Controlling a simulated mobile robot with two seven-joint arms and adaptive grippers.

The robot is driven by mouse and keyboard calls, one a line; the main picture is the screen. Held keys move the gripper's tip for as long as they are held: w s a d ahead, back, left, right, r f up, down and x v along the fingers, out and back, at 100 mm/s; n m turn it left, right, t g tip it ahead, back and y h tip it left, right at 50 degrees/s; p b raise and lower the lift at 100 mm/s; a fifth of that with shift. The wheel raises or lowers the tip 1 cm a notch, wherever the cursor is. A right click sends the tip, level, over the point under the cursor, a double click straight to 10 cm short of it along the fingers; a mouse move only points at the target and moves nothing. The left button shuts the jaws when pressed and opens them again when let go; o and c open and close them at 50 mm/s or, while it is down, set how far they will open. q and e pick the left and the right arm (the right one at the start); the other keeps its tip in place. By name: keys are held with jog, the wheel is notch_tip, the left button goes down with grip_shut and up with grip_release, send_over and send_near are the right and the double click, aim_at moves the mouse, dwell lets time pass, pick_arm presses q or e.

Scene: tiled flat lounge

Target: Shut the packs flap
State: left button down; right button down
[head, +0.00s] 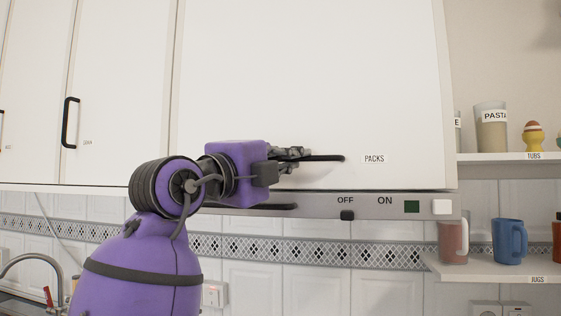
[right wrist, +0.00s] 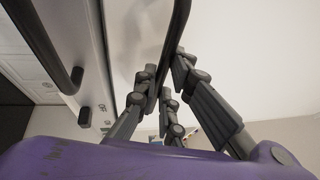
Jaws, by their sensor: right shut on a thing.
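The packs flap (head: 310,80) is a large white cupboard front labelled PACKS. It hangs upright in the head view, its lower edge just above the hood strip. I cannot tell whether a small gap is left behind it. Its black bar handle (head: 325,158) is low on the flap. My right gripper (head: 300,156) is shut on this handle, coming from the left. In the right wrist view the handle (right wrist: 178,35) runs between the fingers (right wrist: 165,95). The gripper hides the handle's left part. My left gripper is not in view.
Below the flap is a hood strip (head: 380,206) with OFF and ON marks, a dark knob, a green square and a black bar (head: 268,207). White cupboards (head: 120,90) stand left. Shelves at right hold a pasta jar (head: 491,130), an egg cup and mugs (head: 508,240).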

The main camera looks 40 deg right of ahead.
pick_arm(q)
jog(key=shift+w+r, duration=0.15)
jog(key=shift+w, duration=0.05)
pick_arm(e)
jog(key=shift+w+r, duration=0.1)
jog(key=c, duration=2.2)
grip_release()
jog(key=shift+d, duration=0.1)
jog(key=o, duration=0.4)
jog(key=shift+w+d+f, duration=0.2)
jog(key=shift+d, duration=0.1)
jog(key=shift+c, duration=0.2)
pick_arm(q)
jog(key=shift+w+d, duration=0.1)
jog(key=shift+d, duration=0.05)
pick_arm(e)
jog(key=shift+s+a, duration=0.1)
jog(key=shift+a, duration=0.15)
jog(key=v, duration=1.1)
jog(key=shift+s+a, duration=0.2)
jog(key=shift+a, duration=0.15)
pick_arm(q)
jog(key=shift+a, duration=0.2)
